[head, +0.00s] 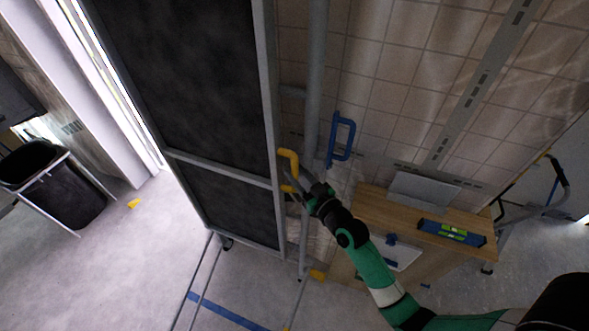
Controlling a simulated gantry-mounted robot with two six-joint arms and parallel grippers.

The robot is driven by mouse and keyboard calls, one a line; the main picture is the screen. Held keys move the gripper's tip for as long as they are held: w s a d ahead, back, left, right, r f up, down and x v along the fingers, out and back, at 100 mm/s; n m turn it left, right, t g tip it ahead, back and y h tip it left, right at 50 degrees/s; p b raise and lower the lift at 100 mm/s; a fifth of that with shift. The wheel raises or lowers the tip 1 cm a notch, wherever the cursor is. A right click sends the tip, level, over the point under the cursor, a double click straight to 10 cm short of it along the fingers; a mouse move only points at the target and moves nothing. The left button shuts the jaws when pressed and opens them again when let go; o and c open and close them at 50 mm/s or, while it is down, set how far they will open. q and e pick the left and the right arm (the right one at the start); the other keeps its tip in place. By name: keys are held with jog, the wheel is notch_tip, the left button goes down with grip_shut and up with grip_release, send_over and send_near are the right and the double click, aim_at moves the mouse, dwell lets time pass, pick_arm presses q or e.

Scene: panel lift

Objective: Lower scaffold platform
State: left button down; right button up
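The scaffold platform (195,85) is a large dark panel in a grey metal frame. It stands steeply tilted, close to upright, in the left-centre of the head view, and its top runs out of view. A yellow handle (290,160) sits at its right edge. My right gripper (297,179) is at this handle and covers its middle part. I cannot tell whether its fingers are closed on it. A blue handle (342,138) is on the grey post (315,80) just right of the platform. My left gripper is not in view.
A wooden cabinet (372,205) with a blue-and-green spirit level (451,231) stands at right, near my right arm. A black bin (62,190) stands far left. A tiled wall (400,75) lies behind. The floor left of the platform is mostly clear.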

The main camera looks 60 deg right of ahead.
jog(key=shift+w+d, duration=0.2)
jog(key=shift+w, duration=0.25)
grip_shut()
dwell(1.1)
